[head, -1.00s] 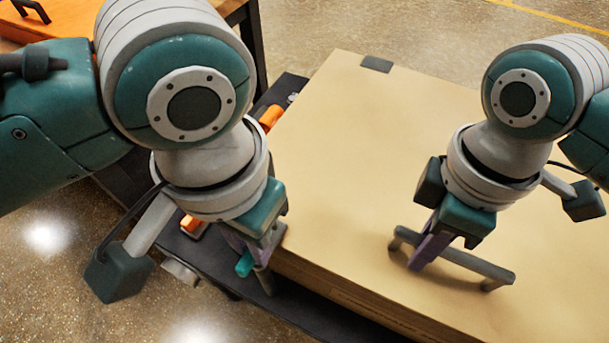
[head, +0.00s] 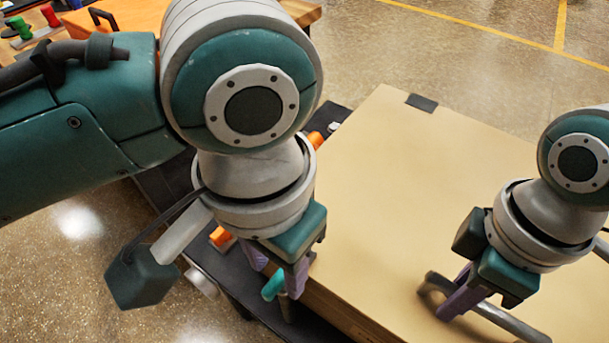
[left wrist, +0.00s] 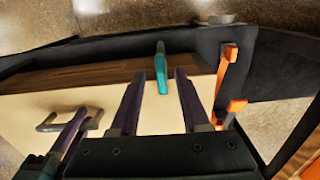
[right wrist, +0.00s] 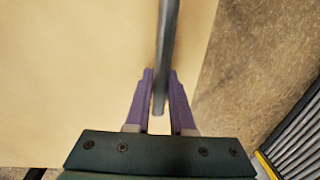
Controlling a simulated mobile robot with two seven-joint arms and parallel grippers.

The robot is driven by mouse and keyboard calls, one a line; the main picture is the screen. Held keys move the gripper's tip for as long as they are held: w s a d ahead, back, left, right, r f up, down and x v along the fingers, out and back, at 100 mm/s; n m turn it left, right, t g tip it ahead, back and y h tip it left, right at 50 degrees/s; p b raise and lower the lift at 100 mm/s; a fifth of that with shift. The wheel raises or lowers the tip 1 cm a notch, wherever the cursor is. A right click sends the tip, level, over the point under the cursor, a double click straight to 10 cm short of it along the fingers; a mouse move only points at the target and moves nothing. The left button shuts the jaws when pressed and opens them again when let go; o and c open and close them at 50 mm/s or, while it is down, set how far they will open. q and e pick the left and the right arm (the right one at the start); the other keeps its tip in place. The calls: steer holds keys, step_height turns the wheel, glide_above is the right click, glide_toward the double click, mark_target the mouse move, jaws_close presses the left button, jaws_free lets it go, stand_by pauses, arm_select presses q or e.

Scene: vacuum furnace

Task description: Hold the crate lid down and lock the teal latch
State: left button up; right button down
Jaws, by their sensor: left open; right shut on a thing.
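The teal latch (head: 272,287) sits at the near left edge of the crate, low by its side. It also shows in the left wrist view (left wrist: 161,72), just ahead of the gap between my left fingers. My left gripper (head: 279,272) is open at the latch; no grip on it shows. The crate lid (head: 385,170) is a wide tan panel lying flat on the crate. My right gripper (head: 456,300) is shut on the grey bar handle (head: 515,322) on the lid. In the right wrist view the handle (right wrist: 168,45) runs between the right fingertips (right wrist: 159,78).
Orange parts (head: 221,237) lie along the dark platform (head: 262,305) left of the crate, also in the left wrist view (left wrist: 228,70). A dark patch (head: 421,103) marks the lid's far corner.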

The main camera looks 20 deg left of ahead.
mark_target(274, 282)
steer(key=shift+w+d, duration=0.25)
steer(key=shift+w, duration=0.05)
arm_select(q)
step_height(274, 282, up, 10)
steer(key=shift+s, duration=0.2)
steer(key=shift+a, duration=0.1)
arm_select(e)
steer(key=c, duration=0.9)
jaws_free()
steer(key=shift+w+r, duration=0.1)
steer(key=shift+w, duration=0.1)
steer(key=shift+c, duration=0.2)
steer(key=shift+o, duration=1.2)
arm_select(q)
steer(key=shift+w, duration=0.25)
steer(key=shift+r, duration=0.1)
arm_select(e)
steer(key=shift+s+r, duration=0.1)
